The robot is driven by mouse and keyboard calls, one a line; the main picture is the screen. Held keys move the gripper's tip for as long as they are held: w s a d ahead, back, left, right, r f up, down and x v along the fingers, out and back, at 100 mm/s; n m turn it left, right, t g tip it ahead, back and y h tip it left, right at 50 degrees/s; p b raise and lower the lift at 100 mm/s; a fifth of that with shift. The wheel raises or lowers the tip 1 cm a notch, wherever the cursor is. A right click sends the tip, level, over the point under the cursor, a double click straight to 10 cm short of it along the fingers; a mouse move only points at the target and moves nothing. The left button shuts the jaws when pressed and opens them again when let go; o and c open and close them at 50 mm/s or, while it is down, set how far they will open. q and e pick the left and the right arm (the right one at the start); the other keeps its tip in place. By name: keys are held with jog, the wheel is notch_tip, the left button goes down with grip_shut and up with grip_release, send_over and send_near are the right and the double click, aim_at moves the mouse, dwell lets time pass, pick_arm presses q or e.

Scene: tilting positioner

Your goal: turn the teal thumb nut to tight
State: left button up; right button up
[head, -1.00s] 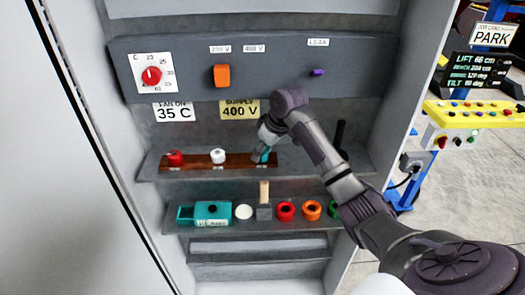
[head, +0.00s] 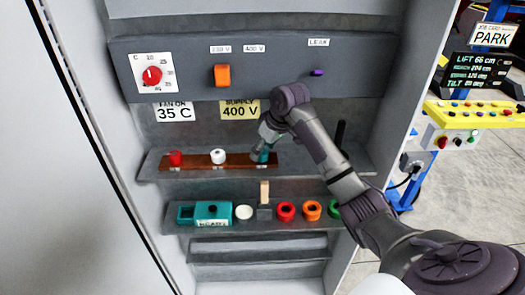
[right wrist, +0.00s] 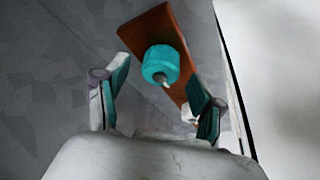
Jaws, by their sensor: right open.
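My right gripper (right wrist: 158,86) is open, with one teal-padded finger on each side of the nut and gaps between. In the head view my right gripper (head: 262,152) is over the right end of the brown board (head: 190,166) and mostly hides the nut there. I cannot tell whether the nut is tight. My left gripper is out of view.
A red knob (head: 175,158) and a white knob (head: 218,156) sit left on the same board. The shelf below holds a teal box (head: 213,213), a wooden-handled block and several coloured rings. A black upright handle (head: 340,133) stands right of the gripper.

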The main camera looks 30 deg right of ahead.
jog(key=v, duration=1.1)
jog(key=shift+s+f, duration=0.1)
jog(key=shift+f, duration=0.05)
